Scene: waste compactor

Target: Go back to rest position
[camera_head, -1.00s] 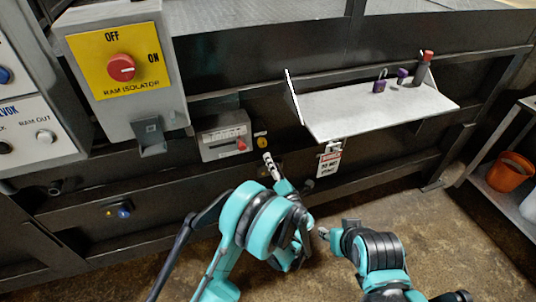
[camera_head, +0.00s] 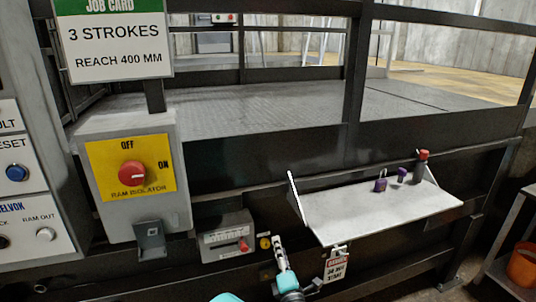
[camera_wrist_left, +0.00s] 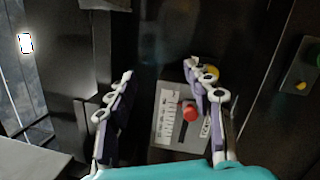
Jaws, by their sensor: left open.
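My left gripper (camera_head: 279,243) shows at the bottom middle of the head view, with its fingers pointing up in the picture. In the left wrist view its two fingers (camera_wrist_left: 160,72) stand apart with nothing between them. A grey box with a red knob (camera_head: 226,238) is just left of the gripper in the head view. In the wrist view this box (camera_wrist_left: 172,122) lies beyond the fingers. A yellow round button (camera_head: 265,243) is close to the fingertips in the head view; I cannot tell whether they touch. My right gripper is not in view.
A grey shelf (camera_head: 350,222) holds two purple padlocks and a dark cylinder with a red top (camera_head: 421,165). The ram isolator box (camera_head: 133,195) is at left, under a job card (camera_head: 117,45). An orange bucket (camera_head: 522,266) is at far right.

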